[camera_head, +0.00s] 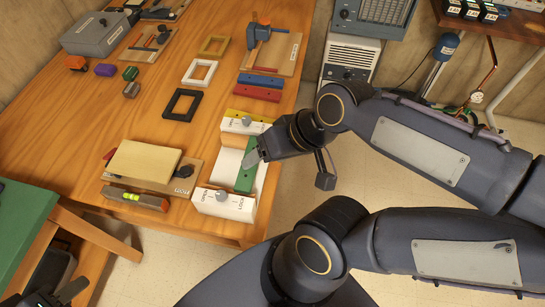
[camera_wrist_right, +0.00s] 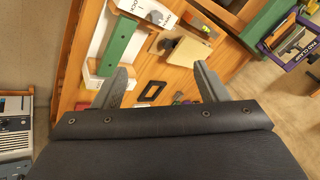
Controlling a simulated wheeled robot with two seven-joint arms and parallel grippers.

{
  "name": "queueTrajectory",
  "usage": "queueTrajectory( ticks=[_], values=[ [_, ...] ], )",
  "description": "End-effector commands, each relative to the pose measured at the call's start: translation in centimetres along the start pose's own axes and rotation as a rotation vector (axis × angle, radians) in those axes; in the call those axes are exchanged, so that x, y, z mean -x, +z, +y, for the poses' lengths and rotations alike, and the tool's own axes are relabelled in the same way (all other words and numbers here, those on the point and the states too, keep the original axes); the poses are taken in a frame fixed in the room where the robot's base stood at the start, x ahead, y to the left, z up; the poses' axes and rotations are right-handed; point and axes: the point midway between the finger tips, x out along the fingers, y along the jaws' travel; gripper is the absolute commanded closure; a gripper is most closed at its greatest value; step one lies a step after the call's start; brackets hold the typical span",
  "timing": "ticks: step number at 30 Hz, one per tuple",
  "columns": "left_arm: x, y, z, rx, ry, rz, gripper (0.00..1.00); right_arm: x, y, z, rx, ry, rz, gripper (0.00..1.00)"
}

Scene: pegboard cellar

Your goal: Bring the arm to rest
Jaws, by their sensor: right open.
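My right gripper (camera_head: 258,155) is beside the green bar (camera_head: 246,172) in the head view, at the right edge of the wooden table (camera_head: 150,60). The bar lies in a white fixture (camera_head: 222,204) with knobs marked OPEN and LOCK. In the right wrist view the right gripper (camera_wrist_right: 160,85) has its two fingers spread apart, with nothing held between them. There the green bar (camera_wrist_right: 119,45) is beyond the left finger, outside the gap. My left gripper (camera_head: 72,292) is partly in view at the lower left corner of the head view; its opening is unclear.
A board with a yellowish block (camera_head: 143,161) and a level (camera_head: 136,198) lie left of the fixture. Several frames, coloured bars and a clamp board (camera_head: 272,52) are behind it. A green surface (camera_head: 25,225) is at left. Bare floor (camera_head: 310,170) lies right of the table.

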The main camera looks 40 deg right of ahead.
Motion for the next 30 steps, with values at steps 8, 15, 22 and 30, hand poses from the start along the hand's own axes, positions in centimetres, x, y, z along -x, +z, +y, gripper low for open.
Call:
queueTrajectory(
  ticks=[8, 15, 22, 30],
  values=[
    [0.00, -0.01, 0.00, 0.000, 0.000, 0.000, 0.64, 0.94, 1.31, -0.19, 0.100, 0.019, 0.056, 0.33],
    [0.00, 0.00, 0.00, 0.000, 0.000, 0.000, 0.64, 0.94, 1.26, -0.19, 0.099, 0.018, 0.056, 0.33],
    [0.00, 0.00, 0.00, 0.000, 0.000, 0.000, 0.64, 0.94, 1.24, -0.19, 0.098, 0.017, 0.056, 0.33],
    [0.00, 0.00, 0.00, 0.000, 0.000, 0.000, 0.64, 0.95, 1.23, -0.19, 0.098, 0.017, 0.056, 0.33]
  ],
)
